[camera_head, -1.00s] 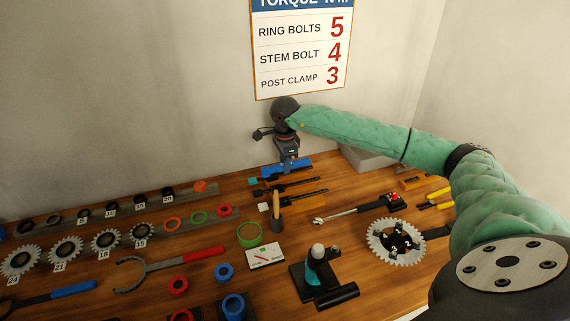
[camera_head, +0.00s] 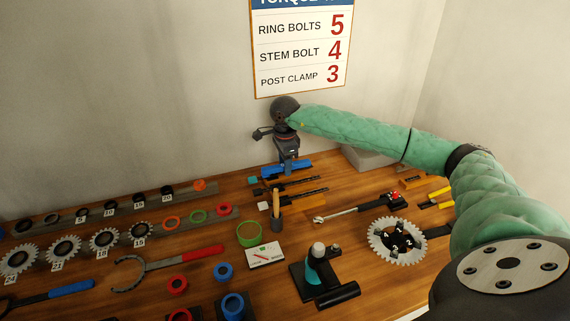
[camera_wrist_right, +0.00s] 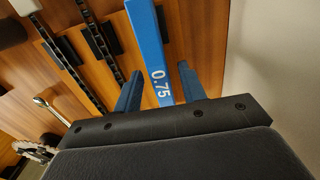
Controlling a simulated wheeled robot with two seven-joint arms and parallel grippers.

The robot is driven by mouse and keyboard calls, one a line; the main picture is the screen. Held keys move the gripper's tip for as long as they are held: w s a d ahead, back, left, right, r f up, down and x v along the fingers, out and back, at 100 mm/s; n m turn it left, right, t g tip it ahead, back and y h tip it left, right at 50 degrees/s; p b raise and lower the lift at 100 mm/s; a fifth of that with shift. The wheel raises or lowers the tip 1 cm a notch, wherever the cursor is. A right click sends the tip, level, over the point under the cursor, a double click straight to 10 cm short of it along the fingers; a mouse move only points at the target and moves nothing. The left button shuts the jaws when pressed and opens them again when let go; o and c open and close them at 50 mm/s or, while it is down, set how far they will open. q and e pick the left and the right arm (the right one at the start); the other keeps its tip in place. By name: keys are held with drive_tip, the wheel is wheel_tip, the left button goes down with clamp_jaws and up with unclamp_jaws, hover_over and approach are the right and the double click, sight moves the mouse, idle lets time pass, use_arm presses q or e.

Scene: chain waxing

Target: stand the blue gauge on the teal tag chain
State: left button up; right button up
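The blue gauge (camera_head: 299,165) lies at the back of the bench, under my right gripper (camera_head: 287,167). In the right wrist view the blue gauge (camera_wrist_right: 148,38), marked 0.75, runs between the two fingers of my right gripper (camera_wrist_right: 160,80). The fingers are apart, with a gap showing on each side of the gauge. The teal tag (camera_head: 252,180) marks the left end of a dark chain (camera_head: 290,182), just in front of the gauge. In the wrist view two dark chains run left of the gauge; the nearer one (camera_wrist_right: 98,38) rests on a block. My left gripper is out of view.
A white-tagged chain (camera_head: 297,198) lies in front of the teal one. A cup with a wooden-handled tool (camera_head: 276,205), a torque wrench (camera_head: 350,211) and a chainring (camera_head: 398,241) lie nearer. A grey block (camera_head: 366,158) stands right of the gauge. Sprockets fill the left.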

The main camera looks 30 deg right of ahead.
idle(0.3)
drive_tip(key=shift+r, duration=0.35)
wheel_tip(320, 180, up, 6)
drive_tip(key=b, duration=0.2)
drive_tip(key=shift+f+b, duration=0.1)
drive_tip(key=shift+b, duration=0.3)
drive_tip(key=shift+r, duration=0.65)
